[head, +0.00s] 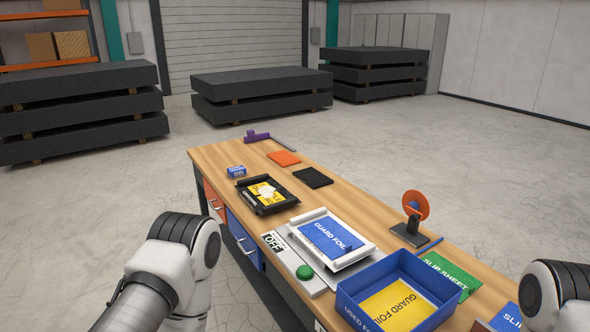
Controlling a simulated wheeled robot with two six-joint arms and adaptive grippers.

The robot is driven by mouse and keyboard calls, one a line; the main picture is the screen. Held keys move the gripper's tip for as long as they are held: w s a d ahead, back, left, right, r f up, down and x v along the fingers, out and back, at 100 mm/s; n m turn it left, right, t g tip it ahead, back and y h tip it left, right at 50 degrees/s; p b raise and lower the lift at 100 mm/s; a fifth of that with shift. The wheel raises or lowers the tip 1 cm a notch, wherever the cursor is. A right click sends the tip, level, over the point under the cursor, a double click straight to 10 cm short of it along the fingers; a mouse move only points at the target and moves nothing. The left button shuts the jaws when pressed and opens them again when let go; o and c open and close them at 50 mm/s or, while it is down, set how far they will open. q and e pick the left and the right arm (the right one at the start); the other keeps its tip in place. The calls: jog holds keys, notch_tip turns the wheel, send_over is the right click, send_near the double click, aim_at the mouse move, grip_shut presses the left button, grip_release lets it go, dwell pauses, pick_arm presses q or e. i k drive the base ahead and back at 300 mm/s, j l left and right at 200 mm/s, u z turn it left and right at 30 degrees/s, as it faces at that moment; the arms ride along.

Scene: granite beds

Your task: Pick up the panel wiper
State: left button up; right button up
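A purple tool with a thin grey bar (257,136) lies at the far end of the wooden workbench (235,158). It looks like the panel wiper, but it is small and far off, so I cannot be sure. Nothing holds it. Parts of my two arms show at the bottom left and the right edge. Neither gripper is in view, and both visible arm parts are well away from the purple tool.
On the bench are an orange pad (284,158), black pad (313,178), blue box (236,171), black tray (247,203), white tray (358,254), blue bin (353,306) and orange disc stand (416,205). Dark slab stacks (262,92) stand behind; the floor between is clear.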

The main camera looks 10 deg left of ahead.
aim_at(240, 171)
jog(key=i+j+z, duration=0.3)
jog(key=j, duration=0.15)
jog(key=j+z, duration=0.25)
jog(key=j, duration=0.15)
jog(key=i+j+z, duration=0.15)
jog(key=j+z, duration=0.15)
jog(key=j, duration=0.25)
jog(key=j+z, duration=0.3)
jog(key=j, duration=0.2)
jog(key=i, duration=0.05)
